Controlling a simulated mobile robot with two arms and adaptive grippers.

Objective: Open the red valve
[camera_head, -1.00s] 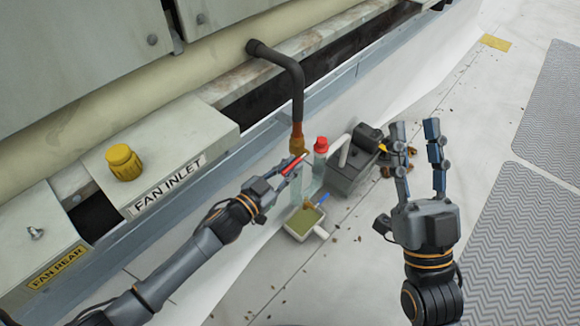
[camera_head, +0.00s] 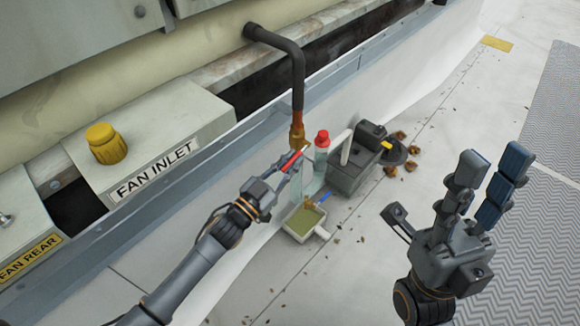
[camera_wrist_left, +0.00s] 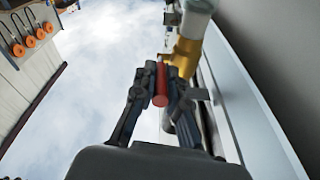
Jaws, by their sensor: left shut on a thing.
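The red valve handle (camera_head: 291,161) is a small red bar beside the brass valve body (camera_head: 297,138) at the lower end of the dark bent pipe. My left gripper (camera_head: 283,168) is shut on the red handle. In the left wrist view the red handle (camera_wrist_left: 160,84) lies between the two fingers of my left gripper (camera_wrist_left: 162,88), with the yellow-brass body (camera_wrist_left: 185,57) just beyond it. My right gripper (camera_head: 487,178) is open and empty, raised over the floor at the right, away from the valve.
A clear bottle with a red cap (camera_head: 322,138) stands right of the valve. A small tray (camera_head: 318,232) holding yellowish content is below. A grey machine (camera_head: 352,172) stands beside them. Fan inlet box (camera_head: 150,160) with yellow knob (camera_head: 106,144) is at left. The right floor is mostly clear.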

